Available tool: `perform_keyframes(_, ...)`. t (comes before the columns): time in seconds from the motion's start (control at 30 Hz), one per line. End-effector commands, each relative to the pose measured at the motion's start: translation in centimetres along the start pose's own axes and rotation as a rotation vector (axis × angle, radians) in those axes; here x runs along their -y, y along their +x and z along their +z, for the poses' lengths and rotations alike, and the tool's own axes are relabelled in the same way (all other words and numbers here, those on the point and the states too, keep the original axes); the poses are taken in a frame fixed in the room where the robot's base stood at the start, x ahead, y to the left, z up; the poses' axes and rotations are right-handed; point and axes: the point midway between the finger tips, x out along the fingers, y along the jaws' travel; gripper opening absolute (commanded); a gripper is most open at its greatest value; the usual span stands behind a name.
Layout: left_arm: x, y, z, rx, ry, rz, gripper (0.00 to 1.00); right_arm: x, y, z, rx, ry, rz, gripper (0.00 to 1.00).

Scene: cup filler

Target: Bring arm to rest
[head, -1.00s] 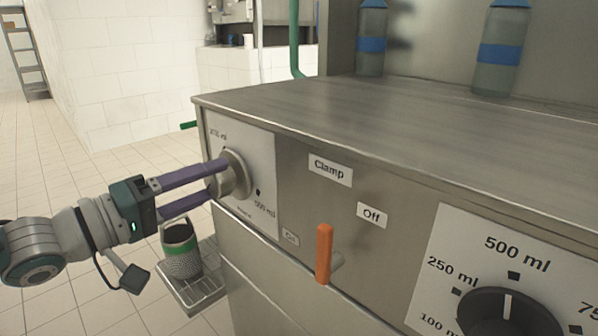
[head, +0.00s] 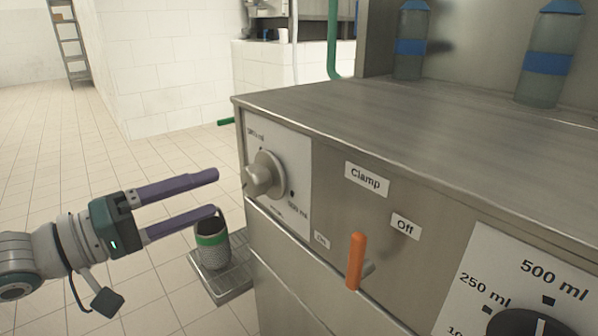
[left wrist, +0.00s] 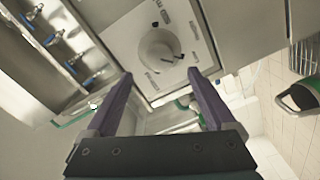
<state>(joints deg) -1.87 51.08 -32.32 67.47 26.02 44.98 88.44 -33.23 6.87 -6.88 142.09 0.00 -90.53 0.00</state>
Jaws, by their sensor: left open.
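My left gripper (head: 214,193) is open and empty in the head view, with its purple fingers pointing right. It is apart from the round metal knob (head: 265,174) on the machine's left dial plate, with a visible gap between. In the left wrist view the knob (left wrist: 160,49) shows ahead, beyond the spread fingers. My right gripper is in neither view.
The steel machine (head: 400,110) fills the right side. An orange clamp lever (head: 356,261) and a black volume dial (head: 525,325) stick out of its front. Bottles with blue bands (head: 410,46) stand behind its top. Open tiled floor (head: 60,150) lies at the left.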

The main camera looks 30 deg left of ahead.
Motion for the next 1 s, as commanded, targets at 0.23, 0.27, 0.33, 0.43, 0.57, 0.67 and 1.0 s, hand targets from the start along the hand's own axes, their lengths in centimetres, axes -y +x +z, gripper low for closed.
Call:
perform_keyframes(0.23, -0.1, -2.6, 0.0, 0.0, 0.0, 0.001, 0.89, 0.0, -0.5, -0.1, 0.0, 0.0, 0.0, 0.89)
perform_keyframes(0.27, -0.1, -2.7, 0.0, 0.0, 0.0, 0.001, 0.89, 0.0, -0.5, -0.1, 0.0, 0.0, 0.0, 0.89)
perform_keyframes(0.33, 0.0, -2.8, 0.0, 0.0, 0.0, 0.002, 0.89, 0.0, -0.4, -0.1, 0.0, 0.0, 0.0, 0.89)
perform_keyframes(0.43, 0.0, -2.8, 0.0, 0.0, 0.0, 0.002, 0.89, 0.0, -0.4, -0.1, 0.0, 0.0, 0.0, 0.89)
perform_keyframes(0.57, 0.0, -2.7, 0.0, 0.0, 0.0, 0.002, 0.89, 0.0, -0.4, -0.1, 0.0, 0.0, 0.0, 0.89)
perform_keyframes(0.67, 0.0, -2.7, 0.0, 0.0, 0.0, 0.002, 0.89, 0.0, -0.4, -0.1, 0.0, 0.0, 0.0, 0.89)
perform_keyframes(1.0, -3.1, -0.6, 5.2, 0.082, 0.099, -0.16, 0.89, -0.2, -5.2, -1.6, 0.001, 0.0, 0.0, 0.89)
